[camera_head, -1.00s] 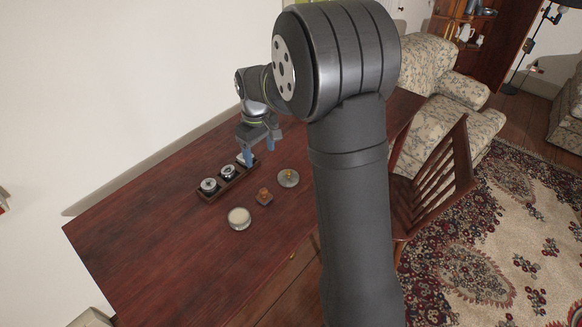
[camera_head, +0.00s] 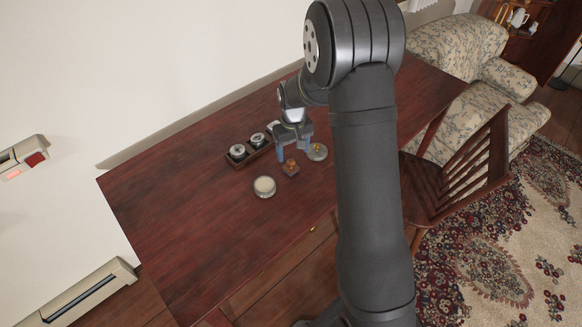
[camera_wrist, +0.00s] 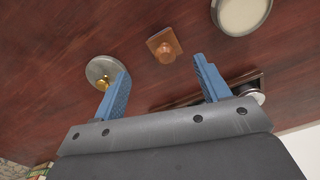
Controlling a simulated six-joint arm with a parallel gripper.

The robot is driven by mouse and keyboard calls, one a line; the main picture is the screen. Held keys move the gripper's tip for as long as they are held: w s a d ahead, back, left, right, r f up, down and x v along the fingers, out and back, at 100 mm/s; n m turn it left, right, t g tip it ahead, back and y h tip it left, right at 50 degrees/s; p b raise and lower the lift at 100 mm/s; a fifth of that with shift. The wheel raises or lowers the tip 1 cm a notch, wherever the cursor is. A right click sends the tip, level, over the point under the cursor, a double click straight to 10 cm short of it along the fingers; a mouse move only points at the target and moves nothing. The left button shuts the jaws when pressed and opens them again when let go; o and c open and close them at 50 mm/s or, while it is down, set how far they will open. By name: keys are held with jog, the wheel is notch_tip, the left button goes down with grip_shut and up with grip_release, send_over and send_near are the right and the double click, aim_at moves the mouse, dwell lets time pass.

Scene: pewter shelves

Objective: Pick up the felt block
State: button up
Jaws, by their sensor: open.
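A small square brown block with an orange-brown knob on top (camera_head: 290,168) is on the dark red wooden table; it looks like the felt block, but its material is too small to tell. It also shows in the wrist view (camera_wrist: 163,46), top centre. My gripper (camera_head: 294,148) is open and empty, its blue fingers pointing down just behind the block in the head view. In the wrist view the open fingers (camera_wrist: 160,70) are spread apart, with the block beyond the gap between their tips, not touching either.
A round grey disc with a gold knob (camera_head: 318,154) lies right of the block. A round cream-topped container (camera_head: 264,187) stands to its left. A dark tray (camera_head: 232,163) with round jars lies behind. The table's left part (camera_head: 170,210) is clear.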

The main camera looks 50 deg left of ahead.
aim_at(291, 161)
jog(key=f, duration=0.5)
jog(key=shift+s+f, duration=0.3)
jog(key=shift+s, duration=0.1)
jog(key=shift+c, duration=0.2)
jog(key=c, duration=1)
